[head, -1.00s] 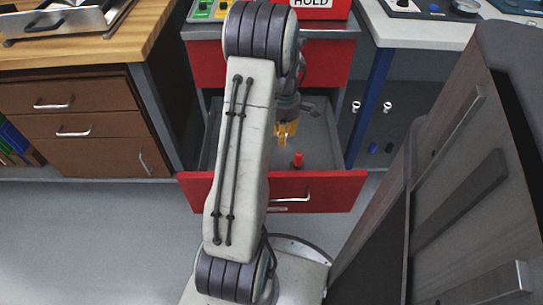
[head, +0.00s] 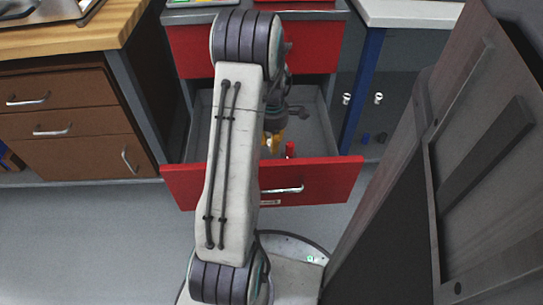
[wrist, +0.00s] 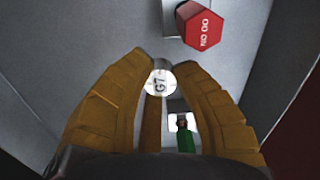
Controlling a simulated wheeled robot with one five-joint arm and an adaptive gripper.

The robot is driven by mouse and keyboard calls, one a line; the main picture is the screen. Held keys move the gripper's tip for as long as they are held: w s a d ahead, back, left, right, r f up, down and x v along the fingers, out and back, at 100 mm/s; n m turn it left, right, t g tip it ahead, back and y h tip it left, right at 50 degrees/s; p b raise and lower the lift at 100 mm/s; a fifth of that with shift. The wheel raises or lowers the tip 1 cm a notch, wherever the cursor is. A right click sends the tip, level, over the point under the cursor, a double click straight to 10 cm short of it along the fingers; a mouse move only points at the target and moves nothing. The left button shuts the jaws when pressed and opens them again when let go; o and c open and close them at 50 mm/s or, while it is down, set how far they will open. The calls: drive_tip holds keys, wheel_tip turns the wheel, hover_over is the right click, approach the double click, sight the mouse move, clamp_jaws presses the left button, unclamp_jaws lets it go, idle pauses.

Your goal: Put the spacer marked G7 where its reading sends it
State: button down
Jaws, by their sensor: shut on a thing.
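The spacer marked G7 (wrist: 159,82) shows its white round face between the tips of my yellow gripper (wrist: 172,68) in the wrist view. My gripper is shut on it. In the head view my gripper (head: 272,144) is inside the open red-fronted drawer (head: 330,180), partly hidden by my arm. A red hexagonal piece marked NO GO (wrist: 203,25) stands just beyond the fingertips in the wrist view. It appears to be the small red thing (head: 290,149) right of my gripper in the head view. A green piece (wrist: 186,140) shows between the fingers, partly hidden.
A brown drawer cabinet (head: 75,120) with a wooden top stands at the left. A blue post (head: 361,90) and grey cabinet doors stand right of the drawer. A tall dark panel (head: 440,170) fills the right side. The grey floor (head: 100,240) at lower left is clear.

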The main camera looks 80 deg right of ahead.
drive_tip(key=shift+f+b, duration=1.05)
drive_tip(key=shift+f, duration=1.4)
drive_tip(key=shift+f, duration=0.2)
drive_tip(key=c, duration=1.1)
unclamp_jaws()
drive_tip(key=shift+r, duration=0.1)
wheel_tip(320, 180, up, 10)
drive_tip(key=p, duration=0.4)
drive_tip(key=shift+d, duration=0.1)
drive_tip(key=shift+r+p, duration=1.1)
drive_tip(key=shift+p, duration=0.1)
drive_tip(key=shift+w, duration=0.15)
